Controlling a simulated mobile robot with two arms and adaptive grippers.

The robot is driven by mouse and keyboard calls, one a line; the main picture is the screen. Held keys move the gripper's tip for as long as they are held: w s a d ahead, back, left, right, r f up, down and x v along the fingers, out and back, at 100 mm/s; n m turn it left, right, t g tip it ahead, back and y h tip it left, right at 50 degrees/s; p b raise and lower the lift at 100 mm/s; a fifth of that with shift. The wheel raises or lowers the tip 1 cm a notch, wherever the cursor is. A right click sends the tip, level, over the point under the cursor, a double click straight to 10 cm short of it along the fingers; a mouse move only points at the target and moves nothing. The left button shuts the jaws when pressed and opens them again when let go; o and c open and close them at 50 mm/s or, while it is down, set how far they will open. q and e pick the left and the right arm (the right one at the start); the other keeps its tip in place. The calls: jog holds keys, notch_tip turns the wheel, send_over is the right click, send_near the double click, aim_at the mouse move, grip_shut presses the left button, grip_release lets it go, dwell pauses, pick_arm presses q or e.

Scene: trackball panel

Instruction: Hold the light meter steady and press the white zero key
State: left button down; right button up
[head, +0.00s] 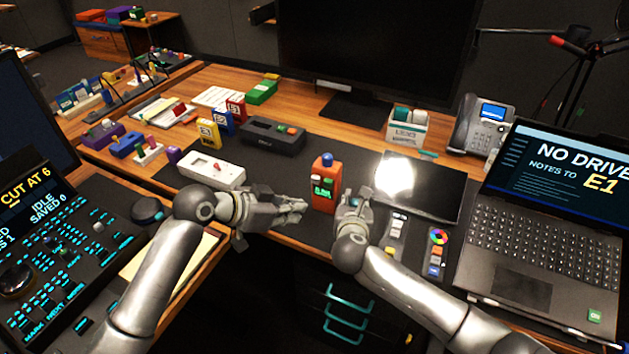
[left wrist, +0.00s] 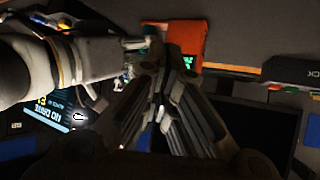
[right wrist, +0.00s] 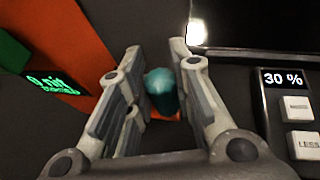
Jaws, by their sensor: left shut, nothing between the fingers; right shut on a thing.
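The orange light meter (head: 325,169) with a blue top and a green-lit display stands near the desk's front edge. In the right wrist view, a teal part (right wrist: 160,84) shows between the fingers, with the orange body (right wrist: 75,45) at left. My left gripper (head: 300,208) is shut and empty, its fingertips just left of the meter's lower part. In the left wrist view they overlap the meter (left wrist: 187,38).
A white device (head: 212,170) and a black box (head: 272,134) lie behind and left. A dark panel with a bright spot (head: 423,183) lies right of the meter. A laptop (head: 520,230) stands further right. A small keypad (head: 396,236) lies near my right gripper.

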dwell(0.5)
pick_arm(q)
jog(key=s+a+r, duration=0.4)
jog(key=a+r, duration=0.1)
jog(key=r, duration=0.2)
jog(key=shift+r, duration=0.35)
dwell(0.5)
